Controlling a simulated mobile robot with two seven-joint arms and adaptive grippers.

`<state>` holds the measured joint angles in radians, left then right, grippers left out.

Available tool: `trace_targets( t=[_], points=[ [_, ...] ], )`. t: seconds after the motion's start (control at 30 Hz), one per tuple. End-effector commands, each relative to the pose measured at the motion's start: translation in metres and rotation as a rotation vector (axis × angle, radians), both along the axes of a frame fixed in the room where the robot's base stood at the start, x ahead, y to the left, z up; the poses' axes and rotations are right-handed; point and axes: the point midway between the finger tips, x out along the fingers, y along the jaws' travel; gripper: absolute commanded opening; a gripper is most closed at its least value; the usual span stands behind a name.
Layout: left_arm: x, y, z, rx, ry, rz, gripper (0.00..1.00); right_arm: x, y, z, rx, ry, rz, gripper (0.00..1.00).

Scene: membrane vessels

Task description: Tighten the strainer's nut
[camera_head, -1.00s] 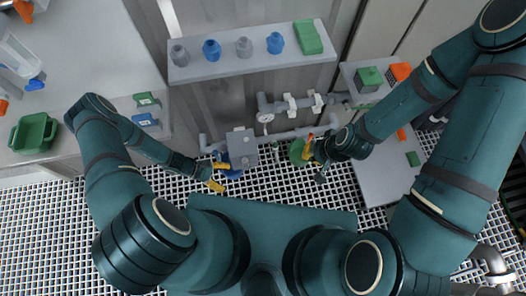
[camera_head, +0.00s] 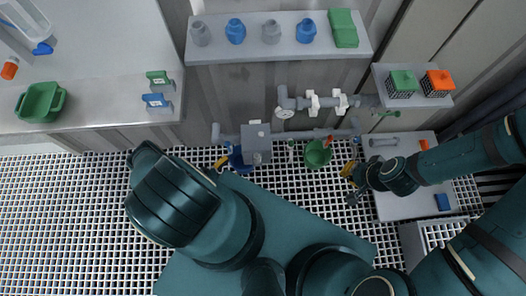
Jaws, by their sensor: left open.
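The pipework runs along the back wall, with a grey box-shaped housing (camera_head: 257,138) on it. A blue round part (camera_head: 238,162) shows at the housing's lower left. I cannot tell which fitting is the strainer or its nut. My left gripper (camera_head: 221,162) is open beside the blue part. One yellow finger shows there; the rest is hidden behind my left arm, and contact is unclear. My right gripper (camera_head: 350,180) is right of a green round vessel (camera_head: 318,155), apart from it. One yellow finger shows, but its opening is unclear.
A shelf (camera_head: 270,48) above the pipes holds grey and blue fittings and a green block (camera_head: 343,28). A left bench (camera_head: 100,95) bears a green tray (camera_head: 40,102). A right shelf (camera_head: 412,103) holds green and orange-topped baskets. A grey bench top (camera_head: 398,205) lies under my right arm.

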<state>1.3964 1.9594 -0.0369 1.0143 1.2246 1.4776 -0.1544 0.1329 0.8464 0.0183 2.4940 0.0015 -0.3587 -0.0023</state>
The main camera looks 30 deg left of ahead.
Motion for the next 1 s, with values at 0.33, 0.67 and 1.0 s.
trace_targets(
  t=[0.33,0.67,1.0],
  points=[
    [0.002,-0.001,-0.036,-0.001,-0.003,0.005,0.62,-0.001,0.001,-0.037,-0.002,0.003,0.005,0.0],
    [0.043,-0.027,-0.034,-0.003,-0.004,0.001,0.62,-0.001,0.001,-0.035,-0.001,0.003,0.005,0.0],
    [0.096,-0.059,-0.035,-0.002,-0.003,0.002,0.62,-0.001,0.001,-0.035,-0.001,0.003,0.005,0.0]
  ],
)
